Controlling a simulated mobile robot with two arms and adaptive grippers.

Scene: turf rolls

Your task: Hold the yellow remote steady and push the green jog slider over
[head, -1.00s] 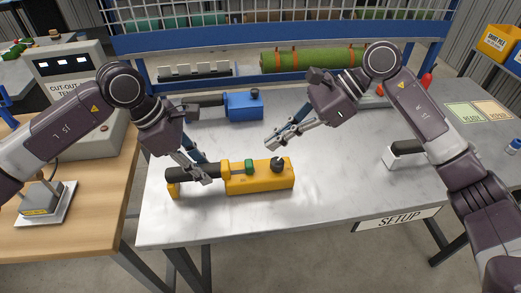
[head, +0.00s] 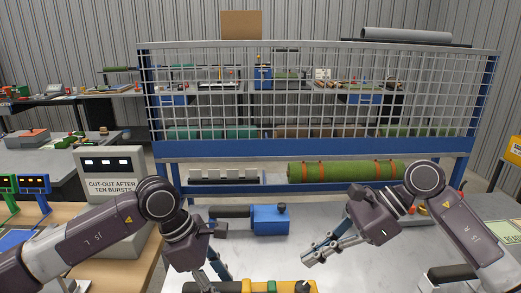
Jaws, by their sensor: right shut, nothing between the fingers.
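The yellow remote (head: 292,287) lies on the metal table at the bottom edge of the head view, mostly cut off. My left gripper (head: 214,280) reaches down at the remote's left, over the dark handle end. Its tips run into the picture's edge, so its grip is hidden. My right gripper (head: 309,259) is shut and empty, above and to the right of the remote, apart from it.
A blue remote (head: 268,219) lies behind the yellow one. A cut-out tester box (head: 112,185) stands left.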

